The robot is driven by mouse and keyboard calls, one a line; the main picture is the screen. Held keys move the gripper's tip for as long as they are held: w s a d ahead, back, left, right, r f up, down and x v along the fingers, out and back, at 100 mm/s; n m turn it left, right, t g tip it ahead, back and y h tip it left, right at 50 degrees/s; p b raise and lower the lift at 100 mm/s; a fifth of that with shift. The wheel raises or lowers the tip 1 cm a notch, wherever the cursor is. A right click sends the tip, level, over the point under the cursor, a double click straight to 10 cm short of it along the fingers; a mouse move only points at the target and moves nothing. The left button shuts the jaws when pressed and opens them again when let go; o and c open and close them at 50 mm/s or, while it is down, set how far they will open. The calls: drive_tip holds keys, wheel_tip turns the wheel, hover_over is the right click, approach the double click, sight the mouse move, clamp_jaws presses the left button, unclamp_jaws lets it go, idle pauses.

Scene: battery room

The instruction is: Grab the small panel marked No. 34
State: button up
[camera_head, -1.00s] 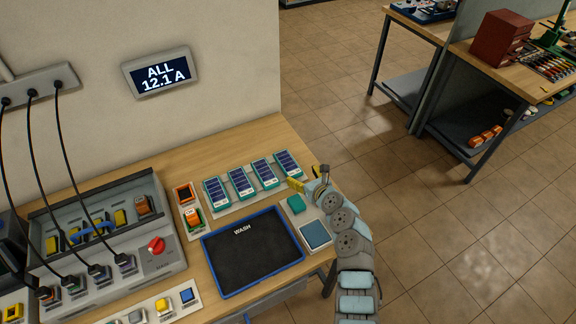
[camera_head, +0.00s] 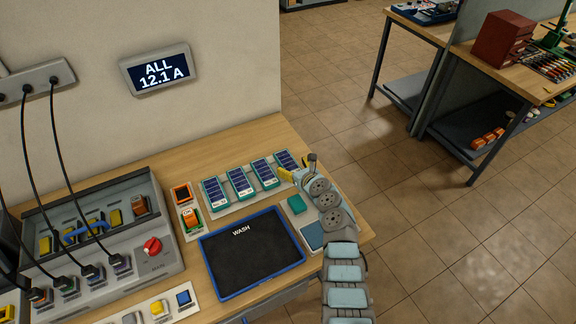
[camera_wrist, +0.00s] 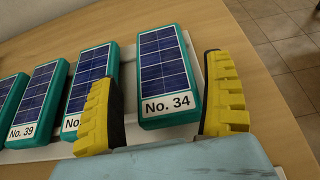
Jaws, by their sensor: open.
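The small panel marked No. 34 (camera_wrist: 167,75) has dark blue solar cells, a teal frame and a white label. It lies at the right end of a row of similar panels, and in the head view it is the rightmost one (camera_head: 287,161). My gripper (camera_wrist: 168,105) is open, its two yellow ridged fingers on either side of the panel's near end. The left finger covers part of the neighbouring panel's label. Whether either finger touches No. 34 I cannot tell. In the head view my gripper (camera_head: 285,174) is at the near right of the row.
The neighbouring panel (camera_wrist: 92,75) lies close left of No. 34, with No. 39 (camera_wrist: 38,105) beyond it. The panels lie on a pale tray (camera_head: 222,209). A black WASH mat with a blue rim (camera_head: 213,272) and a teal block (camera_head: 297,204) lie nearby.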

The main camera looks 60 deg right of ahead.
sight(288, 162)
drive_tip(key=shift+b+x, duration=1.05)
drive_tip(key=shift+x, duration=0.5)
drive_tip(key=shift+b+x, duration=0.65)
drive_tip(key=shift+x, duration=0.25)
drive_tip(key=c, duration=1)
